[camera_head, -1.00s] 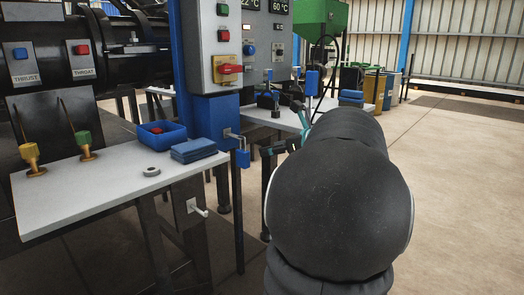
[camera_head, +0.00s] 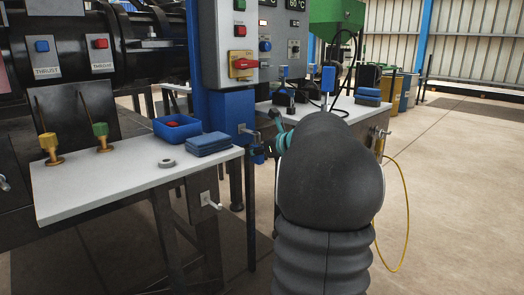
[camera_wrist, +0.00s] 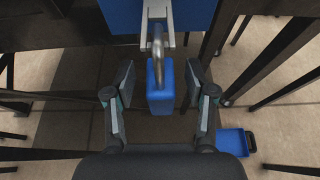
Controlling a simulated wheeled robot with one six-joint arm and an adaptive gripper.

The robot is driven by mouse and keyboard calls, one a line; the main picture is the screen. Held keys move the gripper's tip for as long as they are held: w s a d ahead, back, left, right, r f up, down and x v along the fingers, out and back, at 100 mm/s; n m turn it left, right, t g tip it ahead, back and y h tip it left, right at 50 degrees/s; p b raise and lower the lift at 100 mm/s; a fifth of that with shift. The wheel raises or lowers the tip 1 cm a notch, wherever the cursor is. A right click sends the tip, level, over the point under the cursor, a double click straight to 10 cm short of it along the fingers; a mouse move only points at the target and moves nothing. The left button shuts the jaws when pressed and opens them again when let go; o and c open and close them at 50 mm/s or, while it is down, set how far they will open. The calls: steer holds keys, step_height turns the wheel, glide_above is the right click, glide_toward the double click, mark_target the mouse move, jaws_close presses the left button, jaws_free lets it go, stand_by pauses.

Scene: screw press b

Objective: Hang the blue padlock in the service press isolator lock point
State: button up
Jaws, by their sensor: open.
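The blue padlock (camera_wrist: 160,86) hangs upright by its grey shackle from a metal bracket (camera_wrist: 155,14) on a blue post. In the head view the padlock (camera_head: 258,158) is small and partly hidden by my gripper. My gripper (camera_wrist: 160,74) is open, with one finger on each side of the padlock body. Gaps show between the fingers and the padlock in the wrist view. A red isolator handle on a yellow plate (camera_head: 243,65) is on the grey control cabinet, above the blue post; its lock hole is too small to tell.
A white-topped bench (camera_head: 120,190) at left carries a blue bin (camera_head: 176,128), folded blue cloths (camera_head: 208,144) and a grey ring (camera_head: 167,163). A second bench (camera_head: 345,106) stands behind my arm. Dark frame legs surround the gripper below. Open floor lies at right.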

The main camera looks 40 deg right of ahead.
jaws_close()
steer(key=c, duration=0.7)
jaws_free()
jaws_close()
steer(key=shift+r, duration=0.15)
steer(key=shift+r+p, duration=0.9)
steer(key=shift+p, duration=0.1)
steer(key=shift+s+d, duration=0.15)
steer(key=shift+s, duration=1.4)
steer(key=shift+s+d, duration=0.15)
steer(key=shift+s, duration=1.45)
